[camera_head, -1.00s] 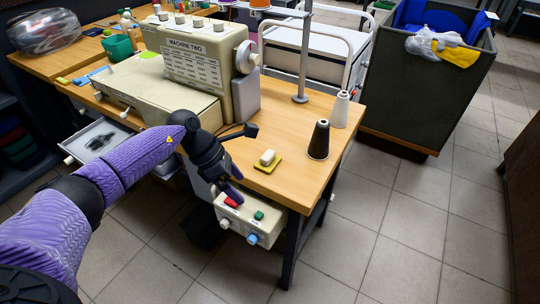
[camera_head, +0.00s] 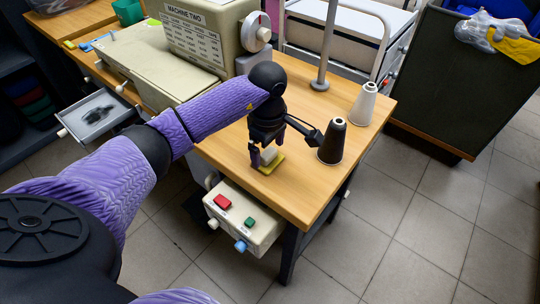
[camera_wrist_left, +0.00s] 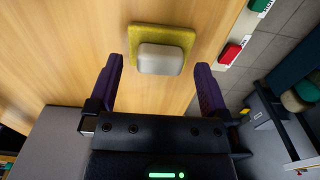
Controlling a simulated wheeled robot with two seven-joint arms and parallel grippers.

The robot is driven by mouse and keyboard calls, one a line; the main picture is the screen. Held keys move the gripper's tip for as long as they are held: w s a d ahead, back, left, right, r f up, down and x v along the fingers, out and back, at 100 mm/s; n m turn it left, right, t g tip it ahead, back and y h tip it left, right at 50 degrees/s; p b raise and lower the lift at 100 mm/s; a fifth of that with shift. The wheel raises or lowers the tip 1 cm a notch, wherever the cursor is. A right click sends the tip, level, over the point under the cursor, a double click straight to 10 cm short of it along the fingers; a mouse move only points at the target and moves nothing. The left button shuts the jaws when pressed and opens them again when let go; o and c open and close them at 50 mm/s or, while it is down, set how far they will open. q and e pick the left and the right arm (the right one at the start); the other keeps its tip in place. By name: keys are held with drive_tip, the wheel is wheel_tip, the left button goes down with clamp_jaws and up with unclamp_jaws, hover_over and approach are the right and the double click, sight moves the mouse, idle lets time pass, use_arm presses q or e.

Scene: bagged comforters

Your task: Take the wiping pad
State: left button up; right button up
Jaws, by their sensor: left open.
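The wiping pad (camera_head: 272,164) is a yellow pad with a pale block on top, lying on the wooden table near its front edge. My left gripper (camera_head: 262,160) points down right at it in the head view and partly covers it. In the left wrist view the pad (camera_wrist_left: 160,33) lies just ahead of the open fingers, its block (camera_wrist_left: 160,60) in line with the gap between them. The left gripper (camera_wrist_left: 158,78) is open and empty. I cannot tell how high the fingertips are above the table. My right gripper is not in view.
A black cone (camera_head: 332,142) and a white cone (camera_head: 363,104) stand on the table right of the gripper. The beige sewing machine (camera_head: 205,40) stands behind left. A control box with red and green buttons (camera_head: 240,218) hangs under the table's front edge. A dark bin (camera_head: 440,90) stands at right.

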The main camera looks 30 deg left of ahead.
sight(268, 152)
use_arm(q)
drive_tip(key=shift+f, duration=0.8)
drive_tip(key=c, duration=0.8)
drive_tip(key=shift+r, duration=0.1)
drive_tip(key=shift+c, duration=0.2)
wheel_tip(268, 152, up, 9)
drive_tip(key=p, duration=0.3)
drive_tip(key=shift+r, duration=0.15)
drive_tip(key=shift+r+p, duration=0.3)
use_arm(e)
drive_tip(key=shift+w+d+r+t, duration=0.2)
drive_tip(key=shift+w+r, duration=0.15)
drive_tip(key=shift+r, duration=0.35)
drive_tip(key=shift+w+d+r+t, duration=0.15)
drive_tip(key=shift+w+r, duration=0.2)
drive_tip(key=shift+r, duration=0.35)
